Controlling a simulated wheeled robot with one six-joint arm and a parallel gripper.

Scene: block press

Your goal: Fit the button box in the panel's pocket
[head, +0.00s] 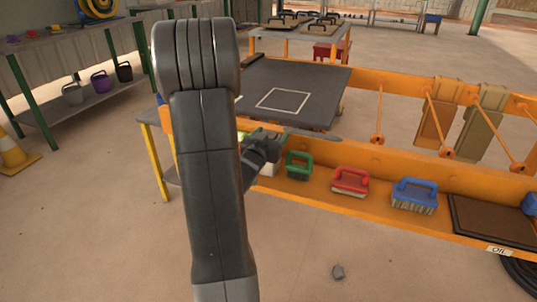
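My arm crosses the middle of the head view and hides much behind it. My gripper (264,146) is small and partly hidden by the arm, just left of the green-handled brush; whether it is open or shut is unclear. A pale block-like thing (268,170) shows under it, and a small yellow-green patch shows beside the arm. I cannot tell whether either belongs to the button box, or whether the gripper touches them. No panel pocket can be made out for certain. A dark flat top (315,80) with a white square outline lies behind the gripper.
An orange trough bench (385,157) holds a green brush (298,165), a red brush (350,182), a blue brush (414,195) and a dark tray (495,222). Shelves with pots and a traffic cone (14,153) stand left.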

